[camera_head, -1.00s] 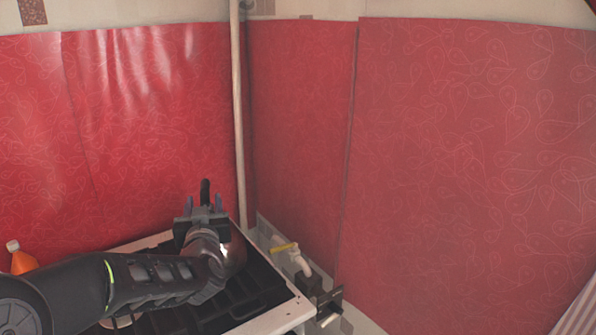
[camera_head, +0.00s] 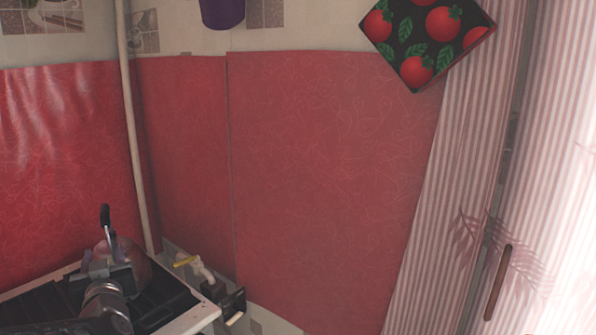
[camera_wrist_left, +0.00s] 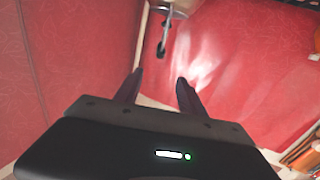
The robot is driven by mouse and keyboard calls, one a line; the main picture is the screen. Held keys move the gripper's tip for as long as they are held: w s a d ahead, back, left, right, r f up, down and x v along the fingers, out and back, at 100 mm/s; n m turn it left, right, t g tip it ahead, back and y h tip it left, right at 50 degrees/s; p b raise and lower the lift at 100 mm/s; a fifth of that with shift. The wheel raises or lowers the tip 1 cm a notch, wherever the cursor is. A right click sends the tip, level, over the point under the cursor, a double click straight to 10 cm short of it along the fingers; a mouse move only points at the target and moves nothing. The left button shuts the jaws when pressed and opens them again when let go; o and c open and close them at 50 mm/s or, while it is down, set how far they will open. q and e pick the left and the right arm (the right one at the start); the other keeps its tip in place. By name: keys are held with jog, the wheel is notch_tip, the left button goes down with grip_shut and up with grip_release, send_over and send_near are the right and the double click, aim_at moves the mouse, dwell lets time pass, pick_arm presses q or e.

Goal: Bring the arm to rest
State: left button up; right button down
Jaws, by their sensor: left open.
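My left gripper (camera_head: 103,258) is at the lower left of the head view, above the dark stove top (camera_head: 170,297). Its jaws are open, with nothing between the fingertips in the left wrist view (camera_wrist_left: 158,88). A shiny rounded vessel (camera_head: 134,268) with an upright black handle (camera_head: 105,216) stands just beyond the gripper, partly hidden by it. I cannot tell from the head view whether they touch. A metallic part with a dark tip (camera_wrist_left: 162,47) shows beyond the fingertips in the wrist view, apart from them. My right gripper is not in view.
A pipe with a yellow valve (camera_head: 186,261) is beside the stove's right edge. A vertical pipe (camera_head: 132,130) runs up the corner by red oilcloth walls (camera_head: 330,180). A striped curtain (camera_head: 440,200) hangs at right. A tomato-patterned box (camera_head: 425,40) is high up.

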pick_arm(q)
jog(key=s+d+f+m+g+h, duration=0.1)
jog(key=d+f+g+h, duration=0.15)
jog(key=d+f, duration=0.55)
jog(key=s+d+f+g+h, duration=0.1)
jog(key=d+f+h, duration=0.35)
jog(key=f, duration=0.65)
jog(key=s+d+f+m+g+h, duration=0.1)
jog(key=d+f+h, duration=0.2)
jog(key=d+f, duration=0.55)
jog(key=s+d+f+m+g+h, duration=0.1)
jog(key=s+d+f+g, duration=0.2)
jog(key=s+d+f, duration=0.2)
jog(key=s+d+f+m+g+h, duration=0.1)
jog(key=s+d+f+g, duration=0.2)
jog(key=s+d+f, duration=0.3)
jog(key=s+d+f+g+h, duration=0.2)
jog(key=s+d+f+g, duration=0.2)
jog(key=s+f, duration=0.8)
jog(key=s+d, duration=0.1)
jog(key=s, duration=0.3)
jog(key=shift+s+d+m, duration=0.3)
jog(key=shift+d+m, duration=0.1)
jog(key=shift+f, duration=0.1)
